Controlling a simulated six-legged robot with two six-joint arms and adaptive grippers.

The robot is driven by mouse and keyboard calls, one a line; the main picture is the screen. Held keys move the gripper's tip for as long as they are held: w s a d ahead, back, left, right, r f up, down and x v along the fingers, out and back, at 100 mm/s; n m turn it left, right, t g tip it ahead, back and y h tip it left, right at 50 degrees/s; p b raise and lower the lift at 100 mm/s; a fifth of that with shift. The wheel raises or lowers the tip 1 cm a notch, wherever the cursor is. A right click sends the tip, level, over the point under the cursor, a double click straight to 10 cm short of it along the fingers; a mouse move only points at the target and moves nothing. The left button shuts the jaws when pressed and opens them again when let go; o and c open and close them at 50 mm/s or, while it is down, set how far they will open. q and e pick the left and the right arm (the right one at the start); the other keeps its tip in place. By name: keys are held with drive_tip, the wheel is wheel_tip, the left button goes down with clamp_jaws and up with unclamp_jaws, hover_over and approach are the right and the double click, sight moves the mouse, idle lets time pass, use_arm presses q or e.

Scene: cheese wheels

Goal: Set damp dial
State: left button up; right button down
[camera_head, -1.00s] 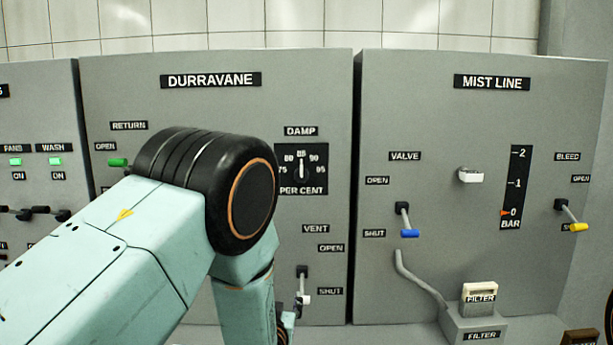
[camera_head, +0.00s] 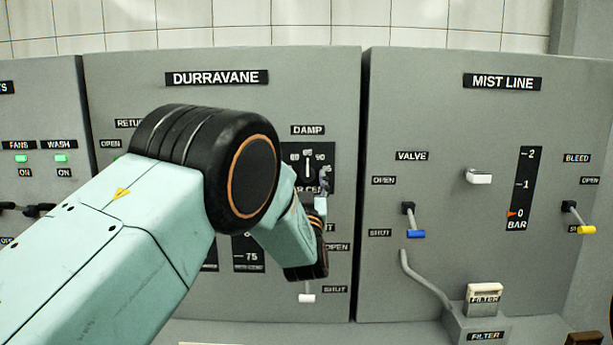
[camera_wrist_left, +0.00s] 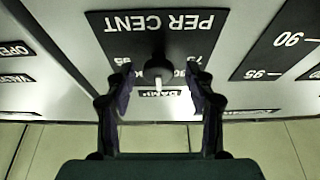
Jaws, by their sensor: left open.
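The damp dial (camera_head: 307,168) is a black knob with a white pointer on a black "PER CENT" plate, under the "DAMP" label on the Durravane panel. Its pointer stands about straight up, near 85. In the left wrist view the knob (camera_wrist_left: 158,70) appears upside down, with its pointer toward the bottom. My left gripper (camera_head: 322,189) is in front of the plate's lower right and partly hides its lettering. In the wrist view its open fingers (camera_wrist_left: 161,88) lie either side of the knob, with gaps; I cannot tell whether they reach its depth. My right gripper is not seen.
My left arm covers much of the Durravane panel (camera_head: 220,105). The vent lever (camera_head: 307,298) is below my gripper. To the right, the Mist Line panel (camera_head: 450,120) has a blue-tipped valve lever (camera_head: 416,234) and a yellow-tipped bleed lever (camera_head: 587,229).

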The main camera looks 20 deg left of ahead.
use_arm(q)
drive_tip(key=shift+w+d+r, duration=0.15)
drive_tip(key=shift+r, duration=0.25)
drive_tip(key=shift+w+f, duration=0.1)
drive_tip(key=shift+f, duration=0.05)
drive_tip(key=shift+w+a+f, duration=0.1)
drive_tip(key=shift+w+a, duration=0.05)
drive_tip(key=shift+a, duration=0.15)
drive_tip(key=shift+c, duration=1.1)
drive_tip(key=shift+d, duration=0.25)
drive_tip(key=c, duration=0.5)
drive_tip(key=shift+a, duration=0.1)
drive_tip(key=c, duration=0.4)
